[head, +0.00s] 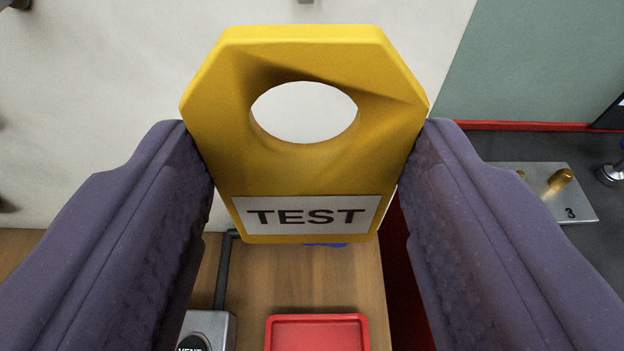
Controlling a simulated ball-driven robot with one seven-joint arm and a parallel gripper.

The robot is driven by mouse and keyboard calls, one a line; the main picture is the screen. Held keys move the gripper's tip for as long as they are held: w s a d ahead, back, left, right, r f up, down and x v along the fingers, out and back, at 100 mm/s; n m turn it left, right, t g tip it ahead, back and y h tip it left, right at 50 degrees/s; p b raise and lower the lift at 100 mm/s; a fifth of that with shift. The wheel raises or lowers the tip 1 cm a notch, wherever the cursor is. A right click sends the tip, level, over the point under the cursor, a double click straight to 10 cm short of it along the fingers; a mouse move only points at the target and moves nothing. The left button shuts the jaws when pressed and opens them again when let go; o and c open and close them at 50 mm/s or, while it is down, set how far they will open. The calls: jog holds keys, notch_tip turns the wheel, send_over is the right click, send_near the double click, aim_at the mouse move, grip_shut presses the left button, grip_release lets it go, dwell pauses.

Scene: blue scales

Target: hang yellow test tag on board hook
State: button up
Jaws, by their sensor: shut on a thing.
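The yellow test tag (325,170) fills the middle of the head view. It has cut top corners, an oval hole near its top and a white label reading TEST. My gripper (308,140) is shut on the tag, with one purple finger pressed against each side edge. The tag is upright, with its label facing the camera. A pale upright surface (80,120) stands behind it and shows through the hole. I cannot make out the board hook for certain; a small grey part (305,2) is cut off at the top edge.
Below is a wooden surface (255,275) with a red tray (318,320) and a grey box marked VENT (222,322). At right, a metal plate marked 3 (575,213) carries a brass peg (560,179) on a dark surface. A green-grey panel (545,70) is behind.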

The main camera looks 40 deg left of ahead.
jog(key=r+b+x, duration=0.1)
jog(key=b+x, duration=0.2)
jog(key=x, duration=0.6)
jog(key=shift+w+a, duration=0.15)
dwell(0.4)
dwell(0.5)
jog(key=o, duration=1.1)
